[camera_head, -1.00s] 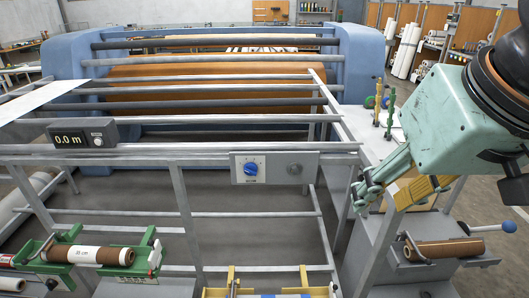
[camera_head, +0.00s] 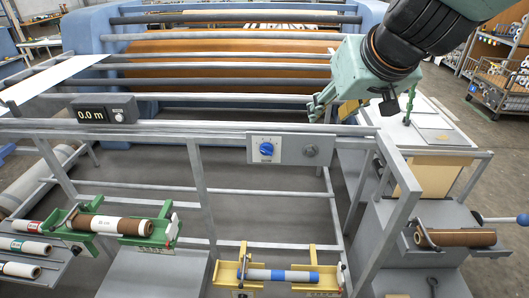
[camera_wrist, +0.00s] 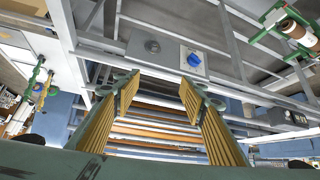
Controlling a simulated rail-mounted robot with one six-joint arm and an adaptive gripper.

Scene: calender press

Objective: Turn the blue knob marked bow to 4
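The blue knob (camera_head: 266,148) sits on the pale left part of a small grey panel (camera_head: 290,149) on the front rail of the press. Small marks ring the knob, but its label and numbers are too small to read, and I cannot tell its setting. The knob also shows in the wrist view (camera_wrist: 193,61), beyond the fingertips and right of the middle. My gripper (camera_head: 322,106) is above and to the right of the knob, apart from it. In the wrist view my gripper (camera_wrist: 158,84) has its yellow ribbed fingers spread wide with nothing between them.
A grey round fitting (camera_head: 311,150) is on the panel right of the knob. A display reading 0.0 m (camera_head: 104,111) is at left. Green (camera_head: 122,236) and yellow (camera_head: 279,274) roll holders stand below. A white-topped cabinet (camera_head: 425,125) is at right, and horizontal rails run behind the panel.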

